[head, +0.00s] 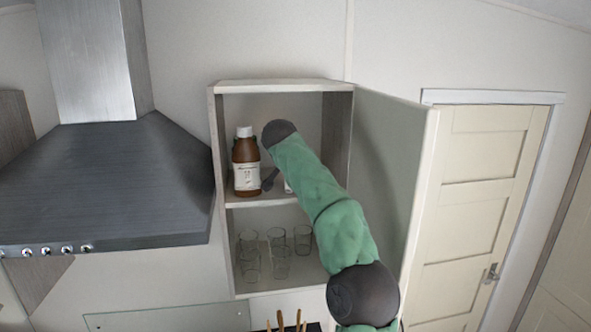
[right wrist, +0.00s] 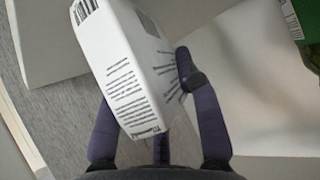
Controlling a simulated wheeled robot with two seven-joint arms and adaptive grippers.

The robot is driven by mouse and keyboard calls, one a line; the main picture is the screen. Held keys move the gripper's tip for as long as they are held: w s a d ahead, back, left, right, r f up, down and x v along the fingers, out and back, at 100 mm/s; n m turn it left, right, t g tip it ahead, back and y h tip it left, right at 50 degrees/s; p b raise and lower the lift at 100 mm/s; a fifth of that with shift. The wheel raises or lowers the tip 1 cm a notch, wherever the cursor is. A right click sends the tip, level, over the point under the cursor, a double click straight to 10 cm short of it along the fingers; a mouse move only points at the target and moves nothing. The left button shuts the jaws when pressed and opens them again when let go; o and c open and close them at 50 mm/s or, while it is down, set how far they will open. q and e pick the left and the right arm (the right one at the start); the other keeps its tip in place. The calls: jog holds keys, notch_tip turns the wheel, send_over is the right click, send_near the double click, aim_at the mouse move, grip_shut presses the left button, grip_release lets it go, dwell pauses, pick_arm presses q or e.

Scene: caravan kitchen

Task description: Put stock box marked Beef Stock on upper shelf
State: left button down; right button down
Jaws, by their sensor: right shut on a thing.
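A white box (right wrist: 130,75) with dark print and barcode stripes sits between the fingers of my right gripper (right wrist: 150,92) in the right wrist view. No "Beef Stock" marking is readable. The box is tilted in that picture. In the head view my right arm reaches into the upper compartment of the open wall cabinet. A dark finger of the right gripper (head: 269,180) shows just above the upper shelf (head: 262,200), with a sliver of white beside it. My arm hides most of the box, so I cannot tell whether it touches the shelf. My left gripper is out of view.
A brown bottle (head: 246,165) with a white label stands at the left of the upper shelf. Several glasses (head: 277,250) stand on the lower shelf. The cabinet door (head: 385,165) is open to the right. A range hood (head: 105,180) is at left.

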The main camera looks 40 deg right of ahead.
jog(key=shift+w+f, duration=0.1)
jog(key=c, duration=0.9)
grip_release()
jog(key=shift+f, duration=0.1)
jog(key=shift+r, duration=0.2)
jog(key=v, duration=1.2)
